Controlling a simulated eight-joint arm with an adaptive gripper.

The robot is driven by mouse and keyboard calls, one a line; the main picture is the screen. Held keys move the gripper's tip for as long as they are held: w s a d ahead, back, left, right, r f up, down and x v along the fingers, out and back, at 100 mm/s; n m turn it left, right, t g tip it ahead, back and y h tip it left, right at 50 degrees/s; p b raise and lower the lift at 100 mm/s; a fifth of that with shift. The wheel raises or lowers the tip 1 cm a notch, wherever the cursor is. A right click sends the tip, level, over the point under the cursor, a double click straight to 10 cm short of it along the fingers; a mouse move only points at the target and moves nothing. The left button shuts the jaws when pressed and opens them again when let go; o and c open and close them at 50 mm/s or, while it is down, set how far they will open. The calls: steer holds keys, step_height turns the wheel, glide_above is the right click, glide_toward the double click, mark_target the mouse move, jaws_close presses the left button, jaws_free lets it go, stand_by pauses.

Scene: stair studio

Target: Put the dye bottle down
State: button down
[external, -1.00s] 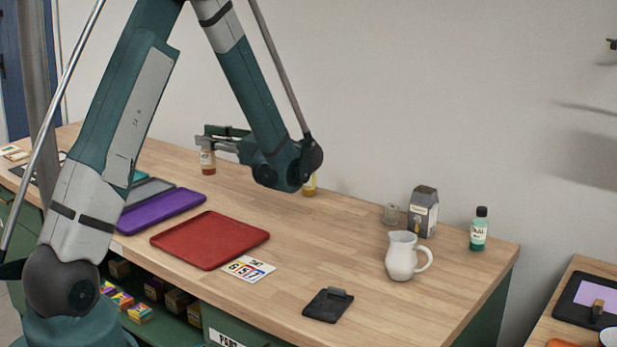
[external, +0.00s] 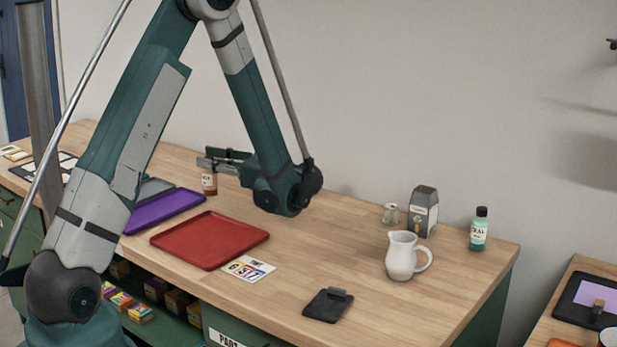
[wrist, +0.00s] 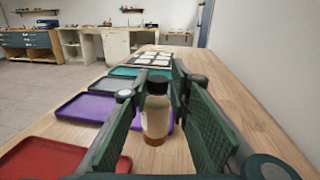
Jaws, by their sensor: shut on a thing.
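The dye bottle (external: 209,183) has a dark cap, a pale label and orange-brown dye showing at its base. In the wrist view, the bottle (wrist: 155,120) stands upright between the green finger pads. My gripper (external: 207,160) is shut on it near its top, and the gripper also shows in the wrist view (wrist: 157,88). The bottle is low over the bench (external: 300,240), beside the purple tray (external: 165,212). I cannot tell whether its base touches the wood. The fingers hide its upper part in the external view.
A red tray (external: 210,242) lies in front, with a grey tray (external: 152,188) beyond the purple one. Bare wood lies around the bottle's right.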

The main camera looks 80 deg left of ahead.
mark_target(209, 173)
steer(key=shift+f, duration=0.1)
steer(key=shift+f+b, duration=0.45)
steer(key=shift+f, duration=1.35)
steer(key=c, duration=2.1)
jaws_free()
steer(key=shift+f, duration=0.1)
steer(key=shift+c, duration=0.2)
steer(key=shift+w, duration=0.1)
steer(key=p+v, duration=0.2)
steer(key=v, duration=1)
